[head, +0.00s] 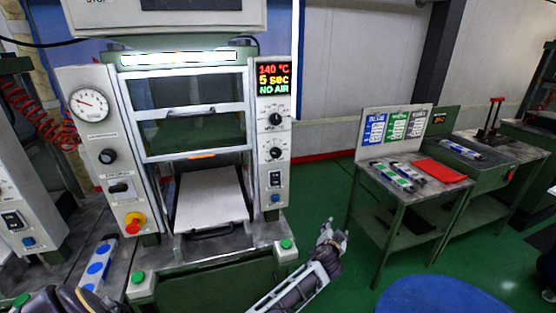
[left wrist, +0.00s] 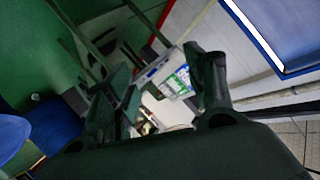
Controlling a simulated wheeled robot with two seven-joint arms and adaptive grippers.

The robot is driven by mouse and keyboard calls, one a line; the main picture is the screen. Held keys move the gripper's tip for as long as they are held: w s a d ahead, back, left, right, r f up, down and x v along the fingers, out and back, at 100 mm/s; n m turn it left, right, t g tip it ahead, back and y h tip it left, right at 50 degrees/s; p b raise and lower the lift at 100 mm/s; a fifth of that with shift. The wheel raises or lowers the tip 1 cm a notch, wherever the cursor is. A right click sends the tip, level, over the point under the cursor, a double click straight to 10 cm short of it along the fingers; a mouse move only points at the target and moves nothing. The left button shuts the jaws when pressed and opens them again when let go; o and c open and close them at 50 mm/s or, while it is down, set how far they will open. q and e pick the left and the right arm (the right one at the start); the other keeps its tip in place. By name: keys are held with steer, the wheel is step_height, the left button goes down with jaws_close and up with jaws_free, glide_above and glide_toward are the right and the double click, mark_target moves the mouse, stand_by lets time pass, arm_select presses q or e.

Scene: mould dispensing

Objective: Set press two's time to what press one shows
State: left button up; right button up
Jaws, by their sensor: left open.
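A press stands at centre left in the head view. Its display (head: 274,79) reads 140 °C, 5 sec and NO AIR. Below the display are an upper knob (head: 275,118) and a lower knob (head: 275,153). I cannot tell from its markings which press number it is. Part of another press (head: 25,205) shows at the left edge, its display not in view. My left gripper (head: 333,238) is open and empty, right of the press and below its knobs, touching nothing. Its spread fingers show in the left wrist view (left wrist: 168,88). My right gripper is not seen.
A blue round top (head: 430,292) is at the lower right. The press has a gauge (head: 89,104), a red-yellow emergency button (head: 134,222) and green buttons in front. Green floor lies between press and table.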

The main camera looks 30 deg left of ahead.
arm_select(q)
step_height(320, 180, up, 12)
steer(key=s+a+n+t+y, duration=0.1)
steer(key=a+n+y, duration=0.1)
steer(key=n+y, duration=0.1)
steer(key=s+a+r+n+g+y, duration=0.1)
steer(key=s+a+r+n+y, duration=0.3)
steer(key=s+r+n, duration=0.2)
steer(key=s+a+r+n+g+y, duration=0.2)
steer(key=s+a+r+n+y, duration=0.2)
steer(key=s+r+n, duration=0.3)
step_height(320, 180, up, 3)
steer(key=shift+s+a+r+n+b, duration=0.25)
steer(key=shift+a+n+b, duration=0.1)
steer(key=shift+n+b, duration=0.15)
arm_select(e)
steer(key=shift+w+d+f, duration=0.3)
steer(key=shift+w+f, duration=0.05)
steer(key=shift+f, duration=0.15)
arm_select(q)
steer(key=shift+w+a, duration=0.1)
steer(key=shift+a, duration=0.05)
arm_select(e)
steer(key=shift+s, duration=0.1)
